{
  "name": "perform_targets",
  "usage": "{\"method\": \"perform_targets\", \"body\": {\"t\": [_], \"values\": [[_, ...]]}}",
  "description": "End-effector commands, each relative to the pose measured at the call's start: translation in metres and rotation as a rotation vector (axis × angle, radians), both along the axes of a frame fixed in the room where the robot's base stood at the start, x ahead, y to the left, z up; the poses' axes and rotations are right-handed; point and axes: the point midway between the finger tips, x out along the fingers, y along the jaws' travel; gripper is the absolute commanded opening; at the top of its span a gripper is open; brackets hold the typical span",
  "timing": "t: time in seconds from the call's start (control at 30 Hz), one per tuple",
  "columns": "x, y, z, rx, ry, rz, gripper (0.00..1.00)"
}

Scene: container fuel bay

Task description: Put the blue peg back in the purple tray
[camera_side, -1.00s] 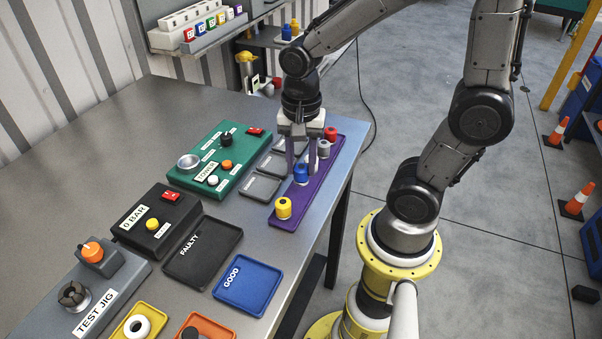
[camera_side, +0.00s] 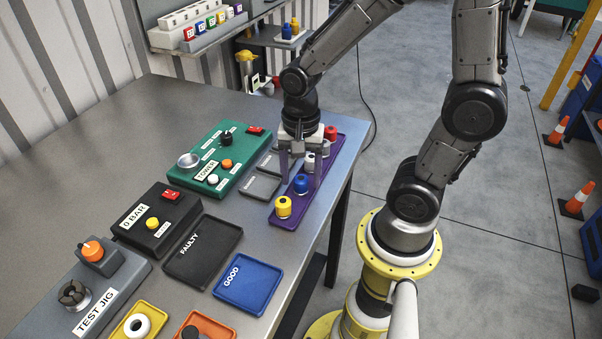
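The blue peg (camera_side: 301,184) stands upright in the purple tray (camera_side: 282,221), between the yellow peg (camera_side: 283,207) and a white peg (camera_side: 308,161). My gripper (camera_side: 300,176) is above the tray, pointing down. Its two fingers are spread, one to each side of the blue peg, with visible gaps between. The blue peg's base is partly hard to see, and the white peg shows between the fingers.
A grey peg (camera_side: 327,150) and a red peg (camera_side: 331,132) stand farther back in the tray. The green panel (camera_side: 215,165) and grey pads (camera_side: 260,187) lie left. The black FAULTY tray (camera_side: 203,275) and blue GOOD tray (camera_side: 249,303) are in front, empty.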

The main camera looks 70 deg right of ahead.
Motion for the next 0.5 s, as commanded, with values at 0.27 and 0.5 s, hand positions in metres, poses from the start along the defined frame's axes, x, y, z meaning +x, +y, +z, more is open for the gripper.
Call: {"method": "perform_targets", "body": {"t": [0.27, 0.5], "values": [[0.001, 0.000, 0.008, -0.001, -0.005, 0.000, 0.67], [0.002, 0.000, 0.051, -0.001, -0.009, 0.000, 0.67]]}}
